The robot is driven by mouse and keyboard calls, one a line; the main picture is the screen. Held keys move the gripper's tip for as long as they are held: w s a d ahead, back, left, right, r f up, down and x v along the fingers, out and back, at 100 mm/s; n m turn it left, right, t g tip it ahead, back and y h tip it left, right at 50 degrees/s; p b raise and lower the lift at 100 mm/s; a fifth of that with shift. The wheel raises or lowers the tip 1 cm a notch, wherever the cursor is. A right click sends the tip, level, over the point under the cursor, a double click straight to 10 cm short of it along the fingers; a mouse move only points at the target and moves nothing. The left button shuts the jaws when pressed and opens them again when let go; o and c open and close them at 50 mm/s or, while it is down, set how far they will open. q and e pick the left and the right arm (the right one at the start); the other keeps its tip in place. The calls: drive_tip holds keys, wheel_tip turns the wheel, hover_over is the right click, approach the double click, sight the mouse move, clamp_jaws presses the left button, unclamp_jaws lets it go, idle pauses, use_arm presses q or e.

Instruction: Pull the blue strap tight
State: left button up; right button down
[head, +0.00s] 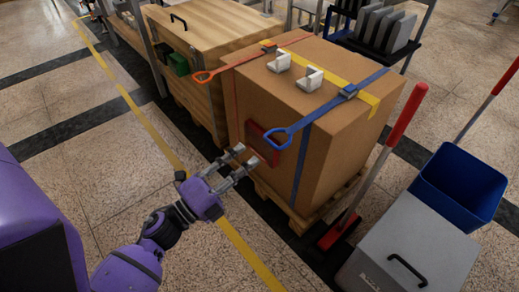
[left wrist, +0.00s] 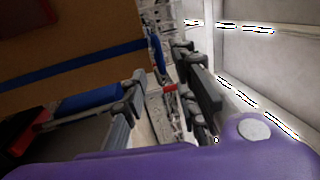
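The blue strap (head: 301,160) runs over the top of a large cardboard box (head: 340,130) and down its near side, passing through a dark blue buckle (head: 349,91) on top. Its loose end has a blue loop handle (head: 274,139) that sticks out past the box's top edge toward my left gripper. My left gripper (head: 248,155) is open and empty, beside and a little below the loop, apart from it. In the left wrist view the blue strap (left wrist: 70,65) crosses the cardboard at upper left, with nothing between the fingers (left wrist: 160,75). My right gripper is not in view.
An orange strap with a loop handle (head: 203,76) and a yellow strap (head: 328,66) are also on the box. A red patch (head: 262,148) is on its side. A wooden crate (head: 210,50) stands behind left. A red-handled tool (head: 375,165), blue bin (head: 460,183) and grey case (head: 410,245) stand right.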

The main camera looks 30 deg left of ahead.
use_arm(q)
drive_tip(key=shift+v, duration=1.75)
